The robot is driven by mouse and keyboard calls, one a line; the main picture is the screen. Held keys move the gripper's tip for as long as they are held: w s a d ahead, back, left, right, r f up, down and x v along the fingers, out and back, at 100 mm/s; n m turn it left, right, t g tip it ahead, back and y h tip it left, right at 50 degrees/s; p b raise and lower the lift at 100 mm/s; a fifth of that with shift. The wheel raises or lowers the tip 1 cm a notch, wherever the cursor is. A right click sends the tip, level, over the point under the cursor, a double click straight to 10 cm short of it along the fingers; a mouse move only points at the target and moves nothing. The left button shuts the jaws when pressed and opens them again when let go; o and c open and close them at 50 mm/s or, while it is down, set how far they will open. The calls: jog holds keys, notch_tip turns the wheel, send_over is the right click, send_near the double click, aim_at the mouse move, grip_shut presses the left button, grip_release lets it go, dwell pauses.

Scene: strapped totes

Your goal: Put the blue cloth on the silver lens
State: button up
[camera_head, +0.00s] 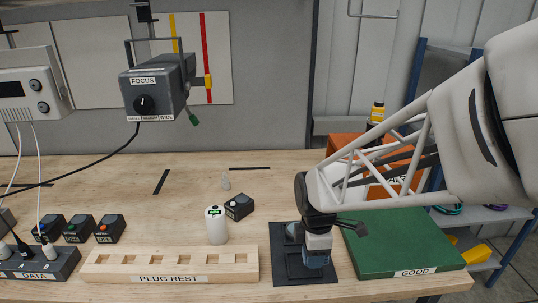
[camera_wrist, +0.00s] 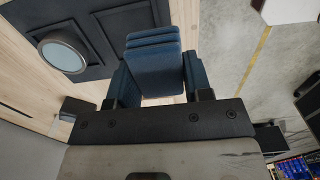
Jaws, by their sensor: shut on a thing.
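My gripper (camera_head: 319,238) is shut on the blue cloth (camera_wrist: 155,62), a folded stack held between its two fingers in the wrist view. The cloth also shows below the gripper in the head view (camera_head: 317,260). The silver lens (camera_wrist: 65,55) is a pale round disc in a dark ring, lying on a dark panelled mat (camera_wrist: 100,65). In the wrist view the lens is left of the cloth, apart from it and uncovered. In the head view the gripper and cloth are over the mat (camera_head: 287,273), and the lens is partly hidden; I cannot tell the cloth's height.
A green GOOD mat (camera_head: 415,255) lies right of the dark mat. A wooden PLUG REST block (camera_head: 120,270) is on the left, with a white bottle (camera_head: 216,226) and small dark box (camera_head: 239,207) behind. An orange box (camera_head: 350,148) stands behind my arm. The back middle tabletop has free room.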

jog(key=shift+w, duration=0.15)
send_over(296, 221)
jog(key=s, duration=0.3)
jog(key=shift+a+f, duration=0.35)
jog(key=shift+f, duration=0.4)
jog(key=shift+f, duration=1.75)
jog(key=shift+f, duration=0.15)
jog(key=o, duration=0.9)
